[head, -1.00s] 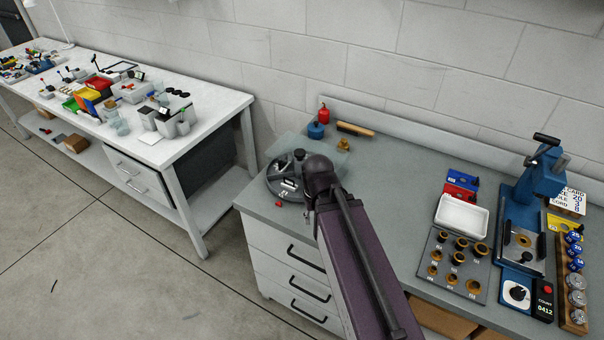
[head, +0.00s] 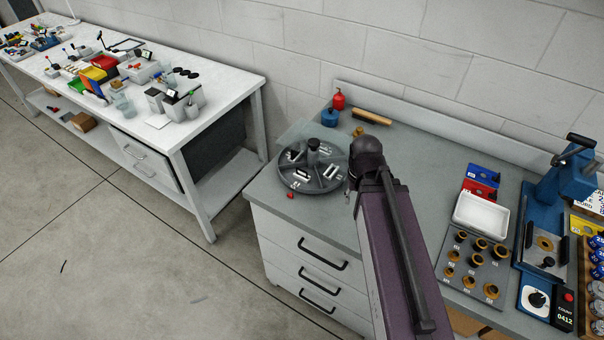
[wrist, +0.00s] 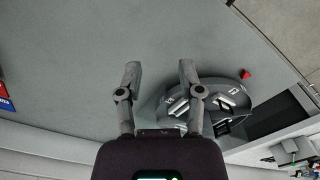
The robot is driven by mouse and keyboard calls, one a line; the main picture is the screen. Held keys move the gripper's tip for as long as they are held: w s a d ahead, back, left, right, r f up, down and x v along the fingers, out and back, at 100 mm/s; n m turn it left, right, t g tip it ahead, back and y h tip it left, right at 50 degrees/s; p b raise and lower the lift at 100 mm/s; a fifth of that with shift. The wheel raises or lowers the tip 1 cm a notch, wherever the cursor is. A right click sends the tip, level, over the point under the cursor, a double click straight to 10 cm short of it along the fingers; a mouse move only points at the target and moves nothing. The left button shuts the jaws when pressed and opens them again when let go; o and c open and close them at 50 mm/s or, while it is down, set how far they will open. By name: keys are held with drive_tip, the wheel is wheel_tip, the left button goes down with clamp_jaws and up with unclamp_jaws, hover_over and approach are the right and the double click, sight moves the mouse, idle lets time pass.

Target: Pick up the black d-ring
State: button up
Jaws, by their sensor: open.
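A round grey compartment tray (head: 288,178) with a dark central knob stands at the left end of the grey workbench and holds several small pale and dark pieces. It also shows in the wrist view (wrist: 243,98), right of my fingers. A small dark loop-like shape (wrist: 223,126) at the tray there may be the black d-ring; it is too small to be sure. My gripper (wrist: 160,68) is open and empty, its two fingers spread over bare bench beside the tray. In the head view my arm hides most of the gripper, just right of the tray.
A small red piece (head: 290,196) lies on the bench in front of the tray. A white tray (head: 481,215), a die board (head: 462,285) and a blue press (head: 548,205) are at right.

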drive_tip(key=w+a+r+n+p, duration=0.3)
drive_tip(key=w+a+n, duration=0.25)
drive_tip(key=w, duration=0.45)
wheel_tip(320, 180, up, 3)
drive_tip(key=n+p, duration=0.3)
drive_tip(key=n, duration=0.3)
hover_over(302, 170)
drive_tip(key=shift+s+a+f+m, duration=0.15)
drive_tip(key=shift+f+m, duration=0.1)
drive_tip(key=shift+b, duration=0.3)
wheel_tip(302, 170, down, 9)
drive_tip(key=b, duration=0.8)
drive_tip(key=shift+r, duration=0.2)
drive_tip(key=shift+f+b, duration=0.1)
drive_tip(key=shift+b, duration=0.25)
drive_tip(key=shift+w+f+b, duration=0.2)
drive_tip(key=shift+f+b, duration=2.3)
